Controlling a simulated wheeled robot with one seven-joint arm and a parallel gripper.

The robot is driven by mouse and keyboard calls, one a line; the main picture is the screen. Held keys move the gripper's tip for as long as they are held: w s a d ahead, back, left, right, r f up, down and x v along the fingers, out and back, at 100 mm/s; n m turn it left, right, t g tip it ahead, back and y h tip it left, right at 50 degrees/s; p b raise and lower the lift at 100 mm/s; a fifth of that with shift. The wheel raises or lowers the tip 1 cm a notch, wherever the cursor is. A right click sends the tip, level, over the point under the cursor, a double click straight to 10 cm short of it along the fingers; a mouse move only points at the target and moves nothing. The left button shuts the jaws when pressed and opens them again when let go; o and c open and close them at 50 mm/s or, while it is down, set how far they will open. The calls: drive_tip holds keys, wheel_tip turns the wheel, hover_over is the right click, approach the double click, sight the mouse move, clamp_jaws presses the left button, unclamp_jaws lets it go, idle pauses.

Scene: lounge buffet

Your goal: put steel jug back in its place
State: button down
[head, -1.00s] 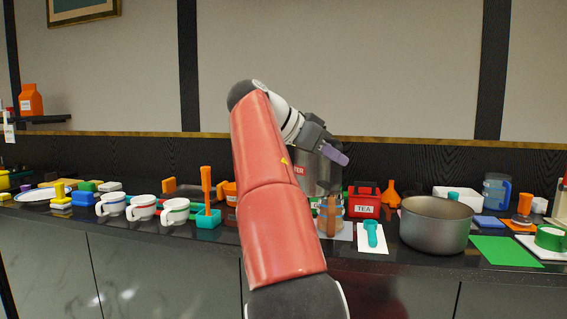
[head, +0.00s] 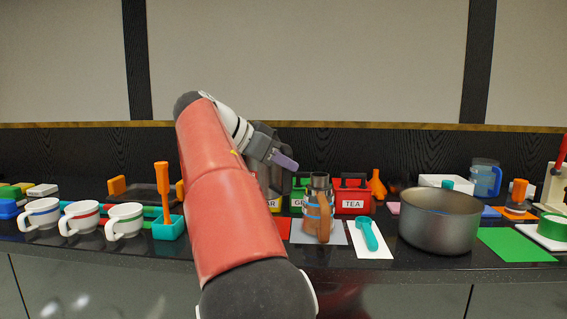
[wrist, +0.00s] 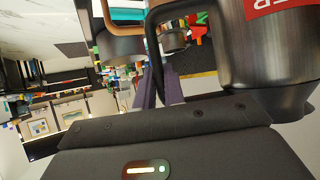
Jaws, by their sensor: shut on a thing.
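The steel jug (wrist: 270,60) has a red label and a black handle (wrist: 152,40). It fills the right of the wrist view, which shows the scene upside down. My gripper (wrist: 160,88) is shut on its handle with purple fingers. In the head view my gripper (head: 284,160) is above the back of the counter, left of the TEA canister. There my arm and gripper hide nearly all of the jug, so I cannot tell whether its base touches anything.
A banded flask (head: 318,208) with a brown handle stands on a grey mat. A red TEA canister (head: 352,196), teal scoop (head: 367,232) and big pot (head: 440,220) are to the right. White mugs (head: 82,222) and a teal holder (head: 168,227) are left. The front edge is mostly clear.

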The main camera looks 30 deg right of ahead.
sight(283, 196)
drive_tip(key=shift+f+b, duration=3.65)
drive_tip(key=shift+f, duration=0.2)
drive_tip(key=shift+f+b, duration=0.55)
drive_tip(key=shift+f, duration=0.05)
drive_tip(key=c, duration=1.6)
unclamp_jaws()
drive_tip(key=shift+c, duration=0.2)
drive_tip(key=shift+d+f+b, duration=0.15)
drive_tip(key=shift+f+b, duration=0.4)
drive_tip(key=shift+f, duration=0.05)
drive_tip(key=shift+d+f+b, duration=0.1)
drive_tip(key=shift+f+b, duration=0.2)
drive_tip(key=shift+f, duration=0.05)
drive_tip(key=shift+f, duration=0.2)
drive_tip(key=shift+p+v, duration=1.15)
drive_tip(key=shift+v, duration=1.8)
